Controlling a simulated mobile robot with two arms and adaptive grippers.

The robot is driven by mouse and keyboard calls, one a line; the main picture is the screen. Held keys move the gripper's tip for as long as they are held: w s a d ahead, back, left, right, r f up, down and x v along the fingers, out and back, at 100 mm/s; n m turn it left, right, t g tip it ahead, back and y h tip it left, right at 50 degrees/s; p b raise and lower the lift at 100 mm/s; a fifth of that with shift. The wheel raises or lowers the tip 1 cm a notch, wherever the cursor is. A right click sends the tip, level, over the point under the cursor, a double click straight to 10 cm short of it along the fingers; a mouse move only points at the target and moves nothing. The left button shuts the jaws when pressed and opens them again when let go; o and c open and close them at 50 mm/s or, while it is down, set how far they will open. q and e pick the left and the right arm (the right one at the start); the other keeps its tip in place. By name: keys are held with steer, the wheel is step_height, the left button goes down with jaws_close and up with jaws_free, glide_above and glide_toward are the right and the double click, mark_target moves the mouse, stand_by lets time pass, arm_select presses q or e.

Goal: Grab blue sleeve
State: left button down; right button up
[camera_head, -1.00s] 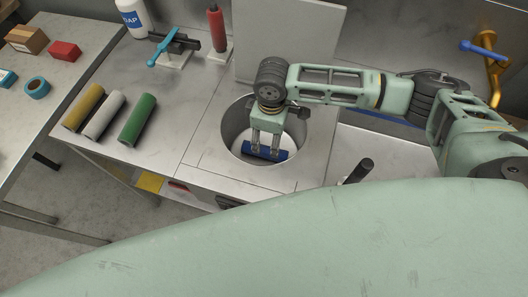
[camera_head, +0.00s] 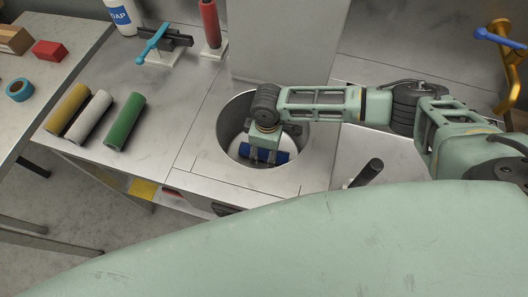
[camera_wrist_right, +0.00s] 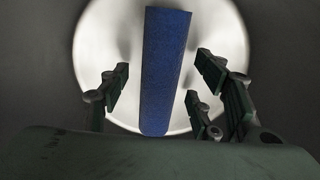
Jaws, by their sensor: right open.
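The blue sleeve (camera_head: 279,158) lies at the bottom of a round metal bin (camera_head: 225,140) set into the counter. My right gripper (camera_head: 264,155) reaches down into the bin, just over the sleeve. In the right wrist view the sleeve (camera_wrist_right: 166,70) runs between the open fingers of the right gripper (camera_wrist_right: 160,95), with gaps on both sides. The head view hides part of the sleeve behind the gripper. My left gripper is not in view.
Yellow (camera_head: 74,109), white (camera_head: 88,115) and green (camera_head: 125,121) sleeves lie on the counter to the left. A blue-handled tool (camera_head: 153,43) and a red cylinder (camera_head: 209,24) stand behind them. The bin wall surrounds my right gripper closely.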

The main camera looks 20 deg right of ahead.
steer(key=shift+f, duration=0.4)
steer(key=shift+c, duration=0.2)
steer(key=c, duration=1.2)
